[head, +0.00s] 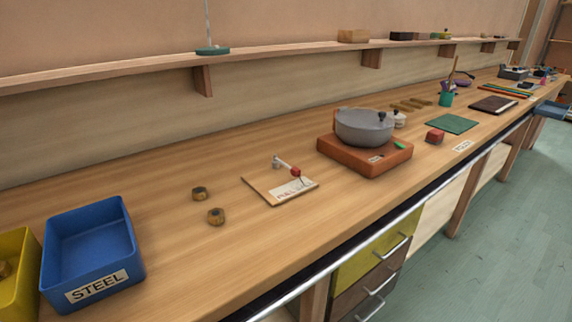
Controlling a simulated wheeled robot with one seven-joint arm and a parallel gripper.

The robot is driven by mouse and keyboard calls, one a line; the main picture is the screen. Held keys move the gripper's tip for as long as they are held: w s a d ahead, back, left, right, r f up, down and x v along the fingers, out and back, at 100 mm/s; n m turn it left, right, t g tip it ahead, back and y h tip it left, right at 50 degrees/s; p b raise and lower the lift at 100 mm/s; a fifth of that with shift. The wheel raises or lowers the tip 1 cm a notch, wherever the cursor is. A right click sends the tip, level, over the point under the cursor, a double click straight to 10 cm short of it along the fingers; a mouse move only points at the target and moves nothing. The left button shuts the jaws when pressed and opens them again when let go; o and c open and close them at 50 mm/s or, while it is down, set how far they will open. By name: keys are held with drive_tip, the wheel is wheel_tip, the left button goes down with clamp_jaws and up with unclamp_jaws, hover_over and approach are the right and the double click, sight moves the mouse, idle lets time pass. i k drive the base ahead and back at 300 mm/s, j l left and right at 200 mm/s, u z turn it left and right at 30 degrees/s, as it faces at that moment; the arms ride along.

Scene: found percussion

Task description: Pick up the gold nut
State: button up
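My gripper is not in view.
A blue bin (112,256) labelled STEEL and a yellow bin (22,285) stand at left. A board (262,194) with a red-tipped lever is right of the nuts. Beyond, a grey pot (364,130) sits on an orange block (345,158). A shelf (130,70) runs along the wall.

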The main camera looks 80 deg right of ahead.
sight(216, 216)
drive_tip(key=k+l+u, duration=0.1)
drive_tip(key=k+l, duration=0.3)
drive_tip(key=l, duration=0.25)
drive_tip(key=k+l+u, duration=0.1)
drive_tip(key=k+l, duration=0.3)
drive_tip(key=l, duration=0.25)
drive_tip(key=k+l+u, duration=0.1)
drive_tip(key=k+l, duration=0.35)
drive_tip(key=l, duration=0.15)
